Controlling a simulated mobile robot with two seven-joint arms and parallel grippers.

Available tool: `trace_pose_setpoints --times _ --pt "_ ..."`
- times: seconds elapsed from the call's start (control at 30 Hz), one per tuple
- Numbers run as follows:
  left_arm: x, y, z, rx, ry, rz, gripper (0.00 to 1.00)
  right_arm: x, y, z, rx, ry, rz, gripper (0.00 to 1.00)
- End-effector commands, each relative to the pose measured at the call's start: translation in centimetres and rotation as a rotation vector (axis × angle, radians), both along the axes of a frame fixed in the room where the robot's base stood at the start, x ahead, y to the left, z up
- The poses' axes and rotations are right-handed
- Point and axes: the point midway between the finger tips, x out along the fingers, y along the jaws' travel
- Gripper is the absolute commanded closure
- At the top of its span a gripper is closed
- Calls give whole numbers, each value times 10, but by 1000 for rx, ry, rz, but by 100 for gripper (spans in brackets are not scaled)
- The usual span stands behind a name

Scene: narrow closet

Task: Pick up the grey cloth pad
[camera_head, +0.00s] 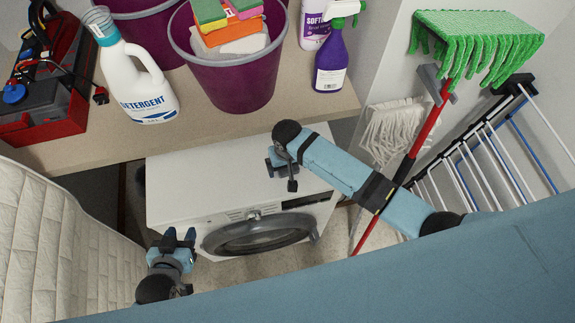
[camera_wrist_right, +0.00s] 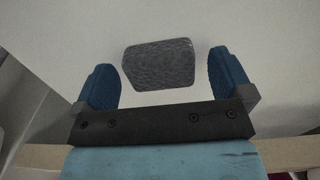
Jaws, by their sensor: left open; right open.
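The grey cloth pad (camera_wrist_right: 158,65) shows in the right wrist view as a small, rounded, textured grey block on a white surface. My right gripper (camera_head: 281,171) is over the white washing machine top in the head view. In its wrist view, its two blue fingers stand apart on either side of the pad, with gaps at both sides. I cannot tell the pad apart in the head view, where the right gripper and wrist cover that spot. My left gripper (camera_head: 179,238) is open and empty, low at the left in front of the washing machine.
The washing machine (camera_head: 190,185) stands under a shelf (camera_head: 190,132). The shelf holds a detergent bottle (camera_head: 135,80), purple buckets (camera_head: 235,85), a purple spray bottle (camera_head: 330,65) and a red toolbox (camera_head: 45,125). Mops and a drying rack (camera_head: 480,165) are at right, a mattress (camera_head: 50,240) at left.

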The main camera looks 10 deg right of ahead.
Motion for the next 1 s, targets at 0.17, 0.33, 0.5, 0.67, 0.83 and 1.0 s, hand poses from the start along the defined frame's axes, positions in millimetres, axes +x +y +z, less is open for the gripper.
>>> trace_pose_setpoints --times 0.17,0.33,0.5,0.67,0.83,1.0 --pt "0 -2 -4 -10 9 11 57 0 0 -7 0 0 1 2" --pt "-2 -2 -6 -9 15 11 57 0 0 -7 0 0 1 9" --pt "-4 -1 -6 -6 15 9 57 0 0 -7 0 0 1 48" --pt "-4 -1 -4 -7 12 7 57 0 0 -7 0 -1 1 55" --pt "-4 -2 -2 -8 9 6 57 0 0 -6 0 -1 1 55" --pt "-4 -3 -4 -5 9 3 57 1 1 4 2 -3 1 55"
